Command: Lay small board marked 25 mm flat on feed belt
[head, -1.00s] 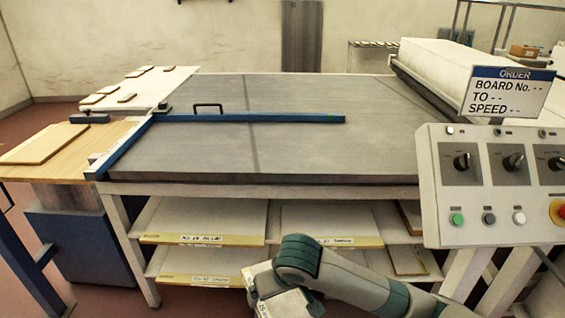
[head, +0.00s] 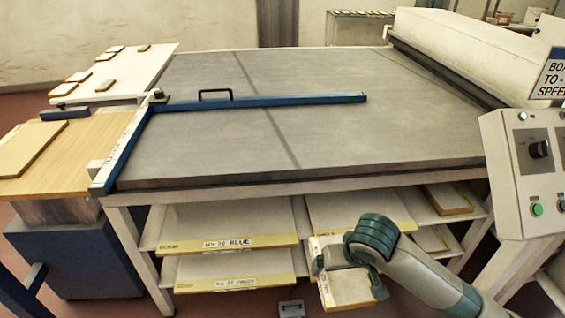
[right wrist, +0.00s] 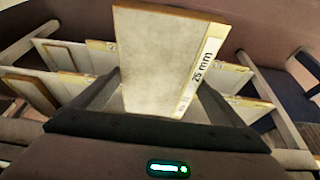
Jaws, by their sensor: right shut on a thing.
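The small board marked 25 mm (right wrist: 155,60) is pale with a cream labelled edge and stands up between the fingers of my right gripper (right wrist: 160,100) in the right wrist view. In the head view my right gripper (head: 347,270) is shut on this board (head: 350,289), low in front of the shelves and below the belt's near edge. The grey feed belt (head: 330,130) spans the table top, with nothing lying on it but the blue fence (head: 260,103) across it. My left gripper is not in view.
Shelves under the belt hold several labelled boards (head: 228,219). A white side table (head: 140,71) with several small pieces and a wooden table (head: 75,145) with a board stand at left. The control panel (head: 530,160) and the pale roller housing (head: 470,50) are at right. The belt's near half is clear.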

